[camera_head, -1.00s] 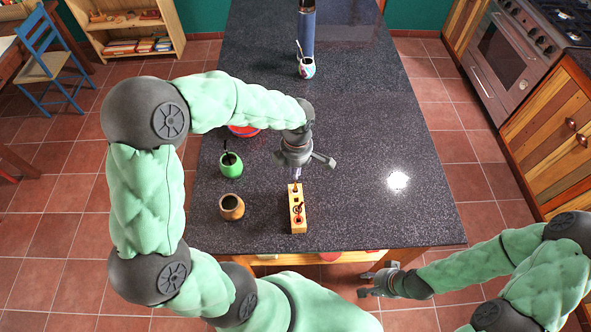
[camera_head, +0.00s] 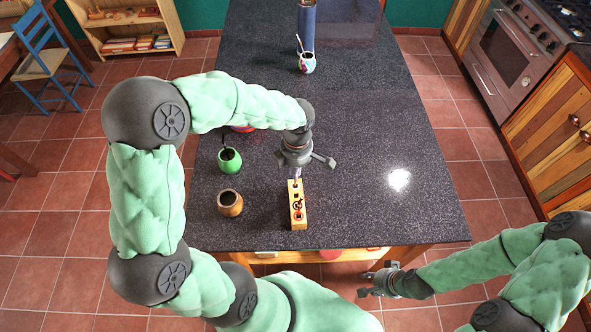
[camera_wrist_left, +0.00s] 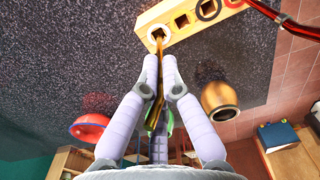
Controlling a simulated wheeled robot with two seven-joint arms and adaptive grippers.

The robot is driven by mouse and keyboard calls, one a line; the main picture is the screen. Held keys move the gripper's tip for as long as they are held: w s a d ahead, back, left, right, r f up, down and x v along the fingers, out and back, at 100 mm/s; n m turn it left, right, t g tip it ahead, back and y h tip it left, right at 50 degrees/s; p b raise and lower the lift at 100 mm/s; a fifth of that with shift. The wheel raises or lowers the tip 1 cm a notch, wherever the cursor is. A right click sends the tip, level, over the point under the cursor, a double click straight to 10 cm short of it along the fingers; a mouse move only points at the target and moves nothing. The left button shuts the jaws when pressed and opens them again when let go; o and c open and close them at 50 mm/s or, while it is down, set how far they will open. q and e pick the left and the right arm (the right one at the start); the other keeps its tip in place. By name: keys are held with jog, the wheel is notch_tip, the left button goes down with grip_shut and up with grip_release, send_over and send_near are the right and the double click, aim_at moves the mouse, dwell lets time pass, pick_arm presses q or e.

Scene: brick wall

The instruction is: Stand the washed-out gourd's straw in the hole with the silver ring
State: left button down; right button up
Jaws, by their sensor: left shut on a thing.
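A yellow wooden block (camera_head: 298,222) with a row of ringed holes lies on the dark counter. Its silver-ringed hole (camera_wrist_left: 152,29) is at the far end, as the left wrist view shows. My left gripper (camera_head: 297,172) is above that end, shut on a gold-brown straw (camera_wrist_left: 158,72). The straw's lower tip lines up with the silver ring; I cannot tell how deep it is. A brown gourd (camera_head: 230,204) with no straw stands left of the block; it also shows in the left wrist view (camera_wrist_left: 221,102). My right gripper (camera_head: 370,284) is empty and open, off the counter's front edge.
A green gourd (camera_head: 230,161) with a dark straw stands behind the brown one. A red bowl (camera_wrist_left: 90,128) is partly hidden by my arm. A painted gourd (camera_head: 307,64) and blue flask (camera_head: 306,30) stand farther back. The counter's right is clear.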

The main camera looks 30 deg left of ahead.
pick_arm(q)
jog(key=shift+f+b, duration=0.45)
jog(key=shift+f, duration=0.1)
jog(key=c, duration=1.4)
grip_release()
jog(key=shift+o, duration=0.2)
jog(key=shift+r, duration=0.1)
notch_tip(320, 180, up, 12)
jog(key=shift+w+f, duration=0.1)
